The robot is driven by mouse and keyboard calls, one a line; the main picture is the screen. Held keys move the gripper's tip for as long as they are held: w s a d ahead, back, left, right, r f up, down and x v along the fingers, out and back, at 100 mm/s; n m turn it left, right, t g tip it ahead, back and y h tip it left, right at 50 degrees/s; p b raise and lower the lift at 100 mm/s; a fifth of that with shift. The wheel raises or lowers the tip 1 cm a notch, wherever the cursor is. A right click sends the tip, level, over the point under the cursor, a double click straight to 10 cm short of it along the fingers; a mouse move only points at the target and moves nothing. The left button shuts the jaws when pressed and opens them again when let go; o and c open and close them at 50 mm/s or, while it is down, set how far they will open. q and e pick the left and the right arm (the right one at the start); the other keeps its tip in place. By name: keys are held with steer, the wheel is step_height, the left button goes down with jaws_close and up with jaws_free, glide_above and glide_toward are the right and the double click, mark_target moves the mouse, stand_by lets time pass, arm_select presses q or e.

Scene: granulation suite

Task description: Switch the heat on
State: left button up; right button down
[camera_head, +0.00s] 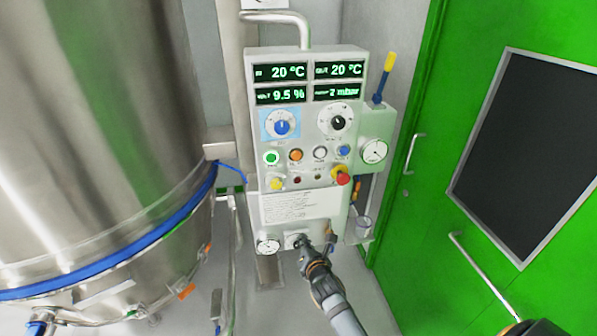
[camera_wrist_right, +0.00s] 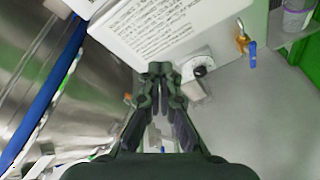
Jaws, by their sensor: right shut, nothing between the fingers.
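The control panel (camera_head: 304,130) stands upright at mid picture in the head view. Its displays read 20 °C twice, 9.5 % and 2 mbar. Below them sit a blue knob (camera_head: 282,127) on a light-blue plate and a black knob (camera_head: 338,123). A button row has a bright green button (camera_head: 271,157), an orange, a white and a blue one. Labels are too small to read, so I cannot tell which is heat. My right gripper (camera_head: 304,244) is shut and empty, at the panel's lower part. In the wrist view it (camera_wrist_right: 160,68) is beside a small black knob (camera_wrist_right: 200,71); contact is unclear.
A steel vessel (camera_head: 90,130) with a blue band fills the left. A red stop button (camera_head: 342,179) and a dial gauge (camera_head: 373,151) sit on the right side. A blue-handled valve (camera_wrist_right: 250,56) is low right. A green door (camera_head: 450,120) with a handle stands right.

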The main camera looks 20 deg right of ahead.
mark_target(297, 154)
step_height(297, 154, up, 20)
steer(key=d+n+t+h, duration=0.1)
steer(key=n+t+h, duration=0.1)
steer(key=n, duration=0.4)
steer(key=shift+n+t+p, duration=0.3)
steer(key=shift+t+p, duration=0.1)
steer(key=shift+t, duration=0.3)
steer(key=shift+w+d+f, duration=0.1)
steer(key=shift+w+f, duration=0.05)
steer(key=shift+w, duration=0.05)
steer(key=p+x, duration=0.1)
steer(key=x, duration=1.3)
steer(key=shift+p, duration=0.4)
steer(key=shift+w, duration=0.45)
steer(key=shift+w+d+r+p, duration=0.1)
steer(key=shift+r+p, duration=0.25)
steer(key=shift+r, duration=0.1)
